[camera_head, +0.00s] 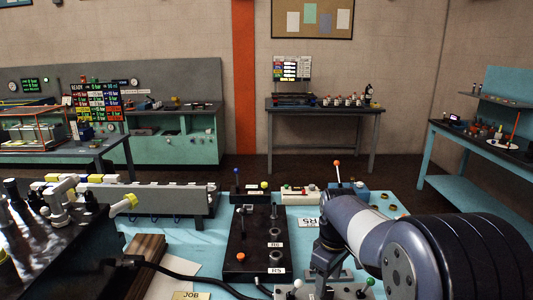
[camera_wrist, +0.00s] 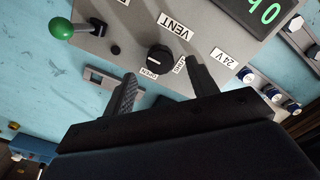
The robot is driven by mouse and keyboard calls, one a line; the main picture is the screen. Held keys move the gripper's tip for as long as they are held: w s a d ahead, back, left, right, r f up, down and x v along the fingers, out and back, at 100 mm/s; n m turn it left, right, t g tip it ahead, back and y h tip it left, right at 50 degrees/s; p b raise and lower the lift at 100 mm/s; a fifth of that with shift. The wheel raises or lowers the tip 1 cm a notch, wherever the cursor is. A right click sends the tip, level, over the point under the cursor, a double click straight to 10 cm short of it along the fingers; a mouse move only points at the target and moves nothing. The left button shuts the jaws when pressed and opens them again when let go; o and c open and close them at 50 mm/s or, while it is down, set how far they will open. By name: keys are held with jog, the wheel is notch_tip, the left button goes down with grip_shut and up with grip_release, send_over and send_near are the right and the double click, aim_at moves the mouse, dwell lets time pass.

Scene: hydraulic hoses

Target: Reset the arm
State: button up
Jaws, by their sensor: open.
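My arm (camera_head: 385,240) reaches in from the right foreground of the head view, its end low over the blue bench. My gripper (camera_wrist: 162,70) is open and empty in the wrist view, its two dark fingers apart. A black rotary knob (camera_wrist: 160,58) on a grey panel (camera_wrist: 130,22) appears in the gap beyond the fingertips; I cannot tell the exact distance. A VENT label (camera_wrist: 175,26) is beside the knob, and a 24 V label (camera_wrist: 223,58) is near the right finger. In the head view the fingertips are hard to make out behind the arm.
A green-ball lever (camera_wrist: 62,28) stands at the panel's left. A green digital display (camera_wrist: 258,12) is at the top right. A black valve block (camera_head: 245,245) with levers stands left of my arm. A dark cable (camera_head: 190,277) crosses the bench (camera_head: 190,240). Hose fittings (camera_head: 60,205) lie left.

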aim_at(327, 291)
notch_tip(327, 291, up, 7)
notch_tip(327, 291, down, 10)
jog(key=shift+s+f, duration=0.1)
jog(key=shift+f, duration=0.05)
jog(key=shift+m, duration=0.4)
jog(key=m, duration=0.3)
jog(key=shift+b, duration=0.3)
jog(key=m+b, duration=0.1)
jog(key=m, duration=0.4)
jog(key=m+b, duration=0.1)
jog(key=m, duration=0.3)
jog(key=shift+m+b, duration=0.35)
jog(key=shift+m, duration=0.05)
jog(key=m+b, duration=0.1)
jog(key=m, duration=0.3)
jog(key=shift+b, duration=0.4)
jog(key=shift+r+m, duration=0.3)
jog(key=shift+r, duration=0.85)
